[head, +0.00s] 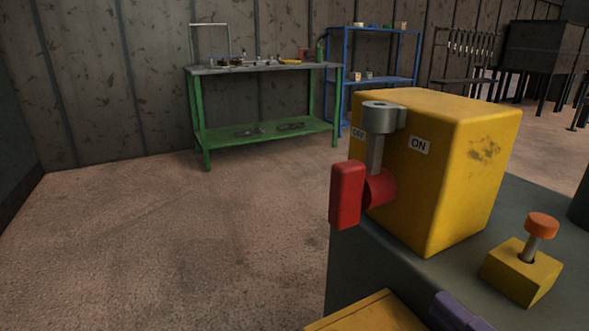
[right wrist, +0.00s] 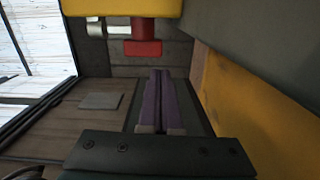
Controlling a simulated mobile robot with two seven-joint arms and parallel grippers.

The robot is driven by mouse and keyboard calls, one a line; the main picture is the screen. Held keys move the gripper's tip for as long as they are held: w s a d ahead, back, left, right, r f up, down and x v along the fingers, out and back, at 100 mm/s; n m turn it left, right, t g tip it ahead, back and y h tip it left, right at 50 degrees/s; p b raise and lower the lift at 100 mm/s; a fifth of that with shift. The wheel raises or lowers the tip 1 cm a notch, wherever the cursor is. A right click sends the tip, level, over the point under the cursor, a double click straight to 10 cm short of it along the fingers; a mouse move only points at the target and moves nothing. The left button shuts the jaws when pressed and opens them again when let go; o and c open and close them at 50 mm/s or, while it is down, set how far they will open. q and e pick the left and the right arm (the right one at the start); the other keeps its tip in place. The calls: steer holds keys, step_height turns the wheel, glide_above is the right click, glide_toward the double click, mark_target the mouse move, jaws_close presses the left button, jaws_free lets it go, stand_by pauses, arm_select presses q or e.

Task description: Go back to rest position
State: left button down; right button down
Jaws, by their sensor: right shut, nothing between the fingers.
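My right gripper (head: 458,312) shows at the bottom edge of the head view as purple fingers, in front of the grey cabinet and below the yellow switch box. In the right wrist view its two purple fingers (right wrist: 160,85) lie together, shut with nothing between them. They are apart from the red handle (right wrist: 143,48), which shows beyond their tips. My left gripper is not in view.
The yellow switch box (head: 465,170) with ON and OFF labels stands on the grey cabinet (head: 400,262); its red handle (head: 346,195) sticks out left. A green workbench (head: 265,133) and blue rack (head: 385,77) stand behind. Floor (head: 170,240) at left is clear.

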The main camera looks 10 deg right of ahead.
steer(key=d+r+m+g+h+p, duration=0.3)
steer(key=r+m+g+h+p, duration=0.25)
steer(key=r+m+p, duration=0.65)
steer(key=s+a+r+m+g+p, duration=0.2)
steer(key=s+r+m+g+p, duration=0.55)
steer(key=s+r+p, duration=0.4)
step_height(320, 180, up, 36)
steer(key=s+p, duration=0.2)
steer(key=p, duration=3.6)
steer(key=shift+f+n+p, duration=0.2)
steer(key=shift+n+p, duration=0.1)
steer(key=shift+n, duration=0.05)
